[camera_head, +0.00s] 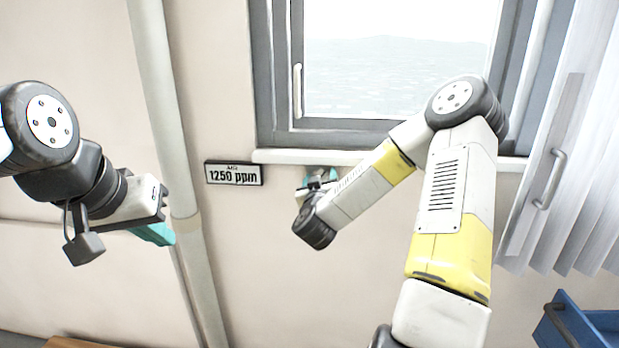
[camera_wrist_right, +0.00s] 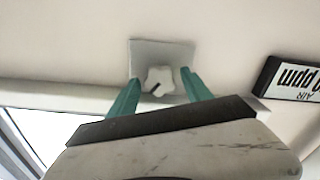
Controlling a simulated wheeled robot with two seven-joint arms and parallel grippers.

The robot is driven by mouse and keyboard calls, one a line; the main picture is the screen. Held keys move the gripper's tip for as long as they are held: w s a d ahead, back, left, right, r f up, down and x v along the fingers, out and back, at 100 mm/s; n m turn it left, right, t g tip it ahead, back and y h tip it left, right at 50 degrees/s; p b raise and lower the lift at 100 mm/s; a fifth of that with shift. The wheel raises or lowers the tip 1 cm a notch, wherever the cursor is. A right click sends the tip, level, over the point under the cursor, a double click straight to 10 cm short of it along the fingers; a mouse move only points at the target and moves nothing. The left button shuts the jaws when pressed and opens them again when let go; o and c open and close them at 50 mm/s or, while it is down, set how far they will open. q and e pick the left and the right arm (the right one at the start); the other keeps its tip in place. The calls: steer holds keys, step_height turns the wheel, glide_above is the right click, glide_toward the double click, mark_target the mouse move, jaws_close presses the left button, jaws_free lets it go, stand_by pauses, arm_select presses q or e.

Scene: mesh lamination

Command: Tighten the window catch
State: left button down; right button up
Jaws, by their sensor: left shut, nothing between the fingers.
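A white lobed knob (camera_wrist_right: 159,80) with a dark mark sits on a square grey plate (camera_wrist_right: 162,51) on the wall in the right wrist view. My right gripper (camera_wrist_right: 160,77) is open, with one teal fingertip on each side of the knob; I cannot tell whether they touch it. In the head view this gripper (camera_head: 320,174) is just below the window sill, and the arm hides the knob. A pale upright handle (camera_head: 298,90) is on the grey window frame (camera_head: 273,75). My left gripper (camera_head: 165,235) is shut and empty, pointing at the wall pipe.
A white window sill (camera_head: 285,156) runs just above my right gripper. An air sign reading 1250 ppm (camera_head: 234,173) hangs left of it. A vertical pipe (camera_head: 165,110) stands further left. A white slatted panel (camera_head: 590,150) and a blue container (camera_head: 565,325) are at the right.

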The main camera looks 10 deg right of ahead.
jaws_close()
steer(key=shift+r+m, duration=0.1)
steer(key=shift+m, duration=0.9)
steer(key=m, duration=0.8)
steer(key=shift+m, duration=0.4)
